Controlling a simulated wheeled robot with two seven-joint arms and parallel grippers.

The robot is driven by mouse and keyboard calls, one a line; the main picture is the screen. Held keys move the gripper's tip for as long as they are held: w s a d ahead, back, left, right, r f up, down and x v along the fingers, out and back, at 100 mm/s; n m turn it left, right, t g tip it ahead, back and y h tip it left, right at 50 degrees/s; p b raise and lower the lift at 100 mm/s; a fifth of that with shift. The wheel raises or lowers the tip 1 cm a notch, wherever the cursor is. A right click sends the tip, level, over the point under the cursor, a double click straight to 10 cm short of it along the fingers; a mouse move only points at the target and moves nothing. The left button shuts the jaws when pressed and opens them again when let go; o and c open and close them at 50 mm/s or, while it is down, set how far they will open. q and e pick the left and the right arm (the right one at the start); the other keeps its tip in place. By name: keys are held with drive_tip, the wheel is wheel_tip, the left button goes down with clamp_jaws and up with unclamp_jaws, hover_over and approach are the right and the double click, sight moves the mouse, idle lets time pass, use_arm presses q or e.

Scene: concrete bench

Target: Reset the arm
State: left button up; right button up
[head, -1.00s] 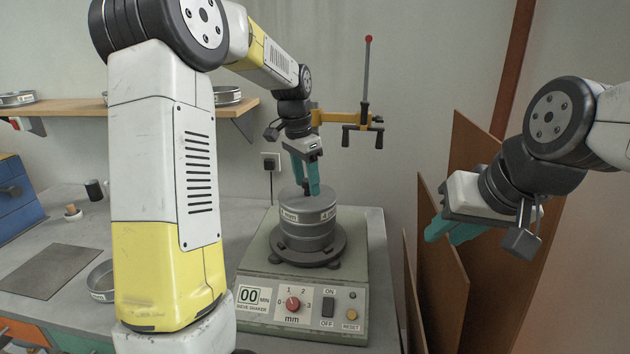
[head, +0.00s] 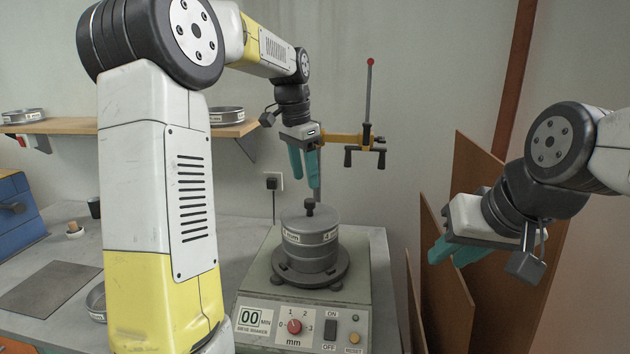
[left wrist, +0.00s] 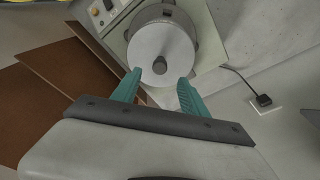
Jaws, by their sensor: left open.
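My left gripper (head: 306,170) is open and empty, above and slightly behind the lidded sieve stack (head: 310,238) on the sieve shaker (head: 300,305). Its two teal fingers point down, clear of the black lid knob (head: 309,206). In the left wrist view the open fingers (left wrist: 158,90) show on either side of the lower part of the round lid (left wrist: 160,42), with the knob (left wrist: 160,65) between them in the picture. My right gripper (head: 445,250) hangs at the right, near the brown boards, with teal fingers pointing down left; the gap between them is hard to judge.
A yellow clamp arm with an upright red-tipped rod (head: 369,95) stands behind the shaker. Brown boards (head: 440,275) lean at the right. A wooden shelf (head: 60,127) holds sieves at the back left. A grey mat (head: 48,288) and blue drawers (head: 15,215) are at left.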

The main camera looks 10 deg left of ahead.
use_arm(q)
drive_tip(key=shift+s, duration=0.1)
drive_tip(key=s+a+f+n+t, duration=0.1)
drive_tip(key=s+n+t, duration=0.4)
drive_tip(key=s, duration=2.1)
drive_tip(key=n, duration=0.4)
drive_tip(key=shift+f+h, duration=0.4)
